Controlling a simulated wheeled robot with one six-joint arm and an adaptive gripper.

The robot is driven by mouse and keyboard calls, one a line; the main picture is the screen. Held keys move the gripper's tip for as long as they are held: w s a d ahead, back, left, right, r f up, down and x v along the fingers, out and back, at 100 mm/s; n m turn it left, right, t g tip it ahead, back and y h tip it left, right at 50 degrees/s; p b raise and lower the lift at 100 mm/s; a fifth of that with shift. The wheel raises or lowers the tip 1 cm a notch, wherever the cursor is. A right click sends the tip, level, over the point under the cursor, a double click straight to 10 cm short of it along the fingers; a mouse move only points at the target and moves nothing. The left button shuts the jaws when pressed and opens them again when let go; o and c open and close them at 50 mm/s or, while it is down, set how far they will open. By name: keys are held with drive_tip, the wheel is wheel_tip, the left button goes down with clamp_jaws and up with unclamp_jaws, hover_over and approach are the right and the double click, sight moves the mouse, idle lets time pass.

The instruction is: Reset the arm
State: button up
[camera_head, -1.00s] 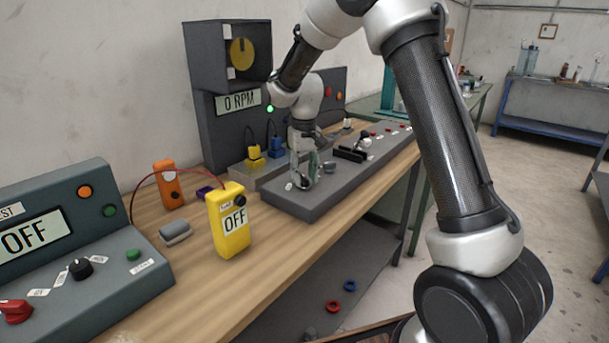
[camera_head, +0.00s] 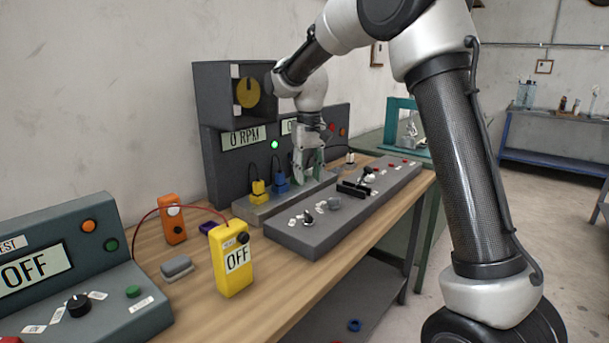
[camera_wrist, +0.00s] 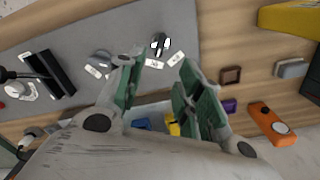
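My gripper (camera_head: 308,165) hangs at the end of my arm with its fingers pointing down, above the back edge of the grey control panel (camera_head: 290,238) and near the blue plug (camera_head: 281,180). In the wrist view my gripper (camera_wrist: 163,70) shows its green-padded fingers spread apart with nothing between them. The panel's small knobs (camera_wrist: 159,45) show beyond the fingertips, apart from them. In the head view no contact with the panel or plugs is visible.
A yellow meter reading OFF (camera_head: 231,262), an orange device (camera_head: 172,220) and a grey eraser-like block (camera_head: 176,268) stand on the wooden bench at left. The dark "0 RPM" cabinet (camera_head: 220,185) rises behind the gripper. A yellow plug (camera_head: 258,192) stands beside the blue one.

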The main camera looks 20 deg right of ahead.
drive_tip(key=s+d+r+t, duration=0.1)
drive_tip(key=s+d, duration=0.4)
drive_tip(key=s, duration=0.6)
drive_tip(key=s+d+r+t, duration=0.2)
drive_tip(key=s+d, duration=0.3)
drive_tip(key=s, duration=0.6)
drive_tip(key=s+d+r+m+t, duration=0.1)
drive_tip(key=s+d, duration=0.4)
drive_tip(key=s, duration=0.7)
drive_tip(key=shift+r, duration=0.25)
